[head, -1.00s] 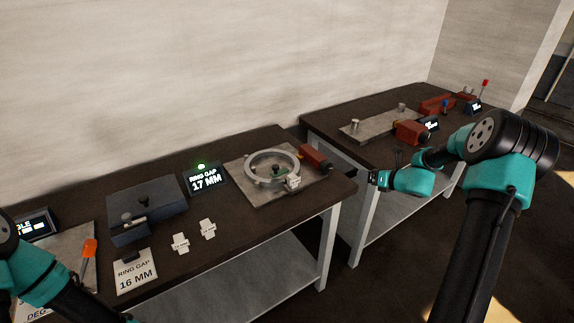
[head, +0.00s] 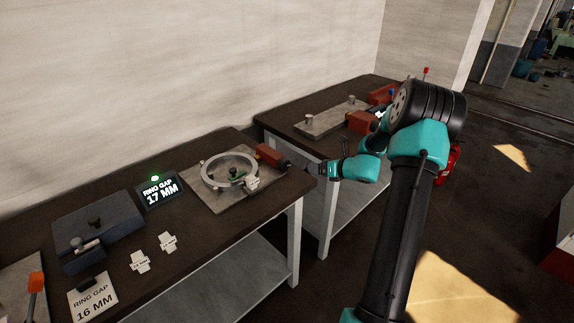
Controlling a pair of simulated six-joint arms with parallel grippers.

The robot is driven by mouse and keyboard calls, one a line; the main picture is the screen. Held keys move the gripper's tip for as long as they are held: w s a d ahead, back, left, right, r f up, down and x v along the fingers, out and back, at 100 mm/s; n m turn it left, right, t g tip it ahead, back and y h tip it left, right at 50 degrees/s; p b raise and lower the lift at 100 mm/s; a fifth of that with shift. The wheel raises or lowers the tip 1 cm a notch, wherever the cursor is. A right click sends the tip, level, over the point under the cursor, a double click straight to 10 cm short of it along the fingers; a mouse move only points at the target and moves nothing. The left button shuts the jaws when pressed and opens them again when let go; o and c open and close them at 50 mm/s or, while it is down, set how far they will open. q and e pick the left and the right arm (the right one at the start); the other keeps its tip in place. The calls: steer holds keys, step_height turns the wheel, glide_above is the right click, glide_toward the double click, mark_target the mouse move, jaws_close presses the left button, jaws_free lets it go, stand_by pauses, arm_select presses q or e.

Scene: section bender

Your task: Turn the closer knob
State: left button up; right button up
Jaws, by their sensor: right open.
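A metal ring (head: 229,172) sits on a grey plate (head: 203,198) on the near bench. The red-brown closer body (head: 268,154) stands at the plate's far right corner, with a dark knob (head: 285,164) on its right end. My right gripper (head: 315,170) is open just right of this knob, by the bench edge, its fingers pointing left toward it. It appears apart from the knob; the exact gap is hard to tell. A display (head: 159,190) reads RING GAP 17 MM, with a green light on top. My left gripper is out of view.
A card (head: 93,298) reading RING GAP 16 MM, two small white pieces (head: 140,261) (head: 168,242) and a dark grey box (head: 98,228) lie to the left. A second bench (head: 290,122) with a plate and red devices stands behind my right arm.

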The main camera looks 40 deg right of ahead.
mark_target(287, 164)
steer(key=x, duration=1.6)
steer(key=shift+w+a+f, duration=0.15)
steer(key=c, duration=0.9)
